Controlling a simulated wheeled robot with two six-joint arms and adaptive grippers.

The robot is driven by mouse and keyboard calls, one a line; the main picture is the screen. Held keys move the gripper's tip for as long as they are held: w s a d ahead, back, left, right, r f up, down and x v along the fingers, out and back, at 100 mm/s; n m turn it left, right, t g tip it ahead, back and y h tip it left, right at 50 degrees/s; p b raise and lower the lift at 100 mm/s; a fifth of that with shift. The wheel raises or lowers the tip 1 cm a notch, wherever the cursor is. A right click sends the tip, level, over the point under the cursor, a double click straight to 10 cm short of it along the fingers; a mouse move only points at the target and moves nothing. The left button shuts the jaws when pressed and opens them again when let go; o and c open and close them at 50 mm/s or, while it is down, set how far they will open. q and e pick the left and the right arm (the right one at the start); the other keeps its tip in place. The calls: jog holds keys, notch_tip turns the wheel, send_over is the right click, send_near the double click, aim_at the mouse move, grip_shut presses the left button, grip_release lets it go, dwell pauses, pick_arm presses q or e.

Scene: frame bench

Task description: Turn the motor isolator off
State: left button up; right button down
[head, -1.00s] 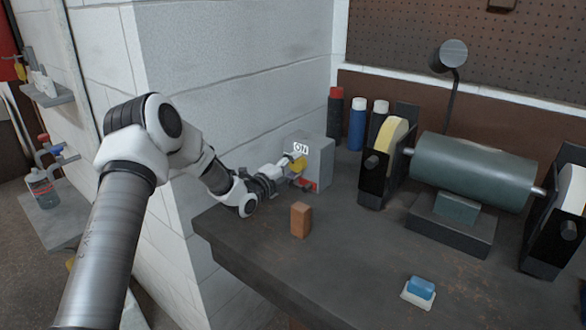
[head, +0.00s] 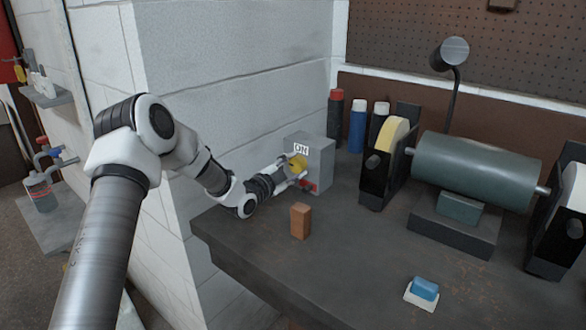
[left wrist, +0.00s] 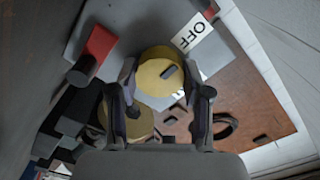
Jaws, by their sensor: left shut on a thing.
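The motor isolator is a grey box (head: 318,160) on the bench against the wall, with an ON label (head: 301,148) on its front. Its round yellow knob (head: 298,163) shows between the fingers of my left gripper (head: 295,172). In the left wrist view the knob (left wrist: 160,74) has a short dark mark and lies between the two fingertips (left wrist: 161,95). An OFF label (left wrist: 194,32) is beside it there. My left gripper is shut on the knob. A red part (head: 310,188) sits low on the box front. My right gripper is not in view.
A brown block (head: 300,221) stands on the bench (head: 345,255) in front of the isolator. Several bottles (head: 357,125) stand behind it. A bench grinder (head: 475,170) is at the right. A blue-topped block (head: 424,289) lies near the front. The middle of the bench is clear.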

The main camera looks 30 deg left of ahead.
pick_arm(q)
jog(key=shift+r, duration=0.15)
jog(key=o, duration=1.1)
jog(key=shift+w, duration=0.1)
jog(key=shift+o, duration=0.3)
jog(key=shift+d, duration=0.1)
jog(key=shift+s, duration=0.35)
jog(key=s, duration=0.7)
jog(key=s+a, duration=0.1)
jog(key=s, duration=0.2)
jog(key=shift+s, duration=0.55)
